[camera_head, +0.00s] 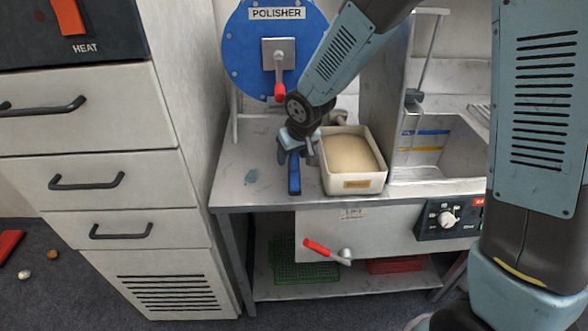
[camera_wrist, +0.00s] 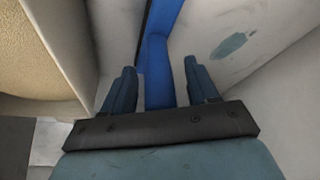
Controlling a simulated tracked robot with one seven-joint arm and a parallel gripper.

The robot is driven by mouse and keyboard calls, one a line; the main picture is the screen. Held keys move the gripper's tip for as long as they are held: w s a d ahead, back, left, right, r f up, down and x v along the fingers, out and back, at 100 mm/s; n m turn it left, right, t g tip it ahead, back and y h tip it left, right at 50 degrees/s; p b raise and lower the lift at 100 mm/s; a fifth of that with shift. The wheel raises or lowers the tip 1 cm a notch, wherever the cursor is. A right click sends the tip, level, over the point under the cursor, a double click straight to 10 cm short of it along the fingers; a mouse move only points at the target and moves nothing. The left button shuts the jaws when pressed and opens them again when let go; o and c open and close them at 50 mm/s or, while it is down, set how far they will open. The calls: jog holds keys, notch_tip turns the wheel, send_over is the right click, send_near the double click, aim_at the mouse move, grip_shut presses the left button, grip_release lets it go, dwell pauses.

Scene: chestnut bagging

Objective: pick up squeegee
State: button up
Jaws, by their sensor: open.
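The blue squeegee (camera_head: 294,180) is on the steel worktop, close to the left side of a pale bin. Only a blue length of it shows; its rest is hidden under my gripper. My gripper (camera_head: 295,157) points down over it from above. In the wrist view the blue squeegee (camera_wrist: 157,62) runs between the two fingers of my gripper (camera_wrist: 160,75). The fingers stand apart on either side of it, with a visible gap at the right finger. The gap on the left is small, and I cannot tell if that finger touches.
The pale bin (camera_head: 356,186) of beige grains stands close on the right. The blue polisher (camera_head: 252,60) is behind, and a steel sink (camera_head: 455,150) lies farther right. A teal smear (camera_head: 251,176) marks the otherwise clear worktop at left. A red-handled lever (camera_head: 320,248) sticks out below.

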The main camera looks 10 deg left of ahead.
grip_shut()
dwell(0.3)
jog(key=shift+r, duration=0.1)
jog(key=shift+w+r, duration=0.1)
jog(key=shift+r, duration=0.2)
notch_tip(320, 180, up, 2)
jog(key=shift+r, duration=0.25)
jog(key=s+d+r, duration=0.8)
jog(key=s+r, duration=0.1)
jog(key=s, duration=0.2)
jog(key=shift+d+r, duration=0.3)
jog(key=shift+r, duration=0.1)
jog(key=shift+s, duration=0.1)
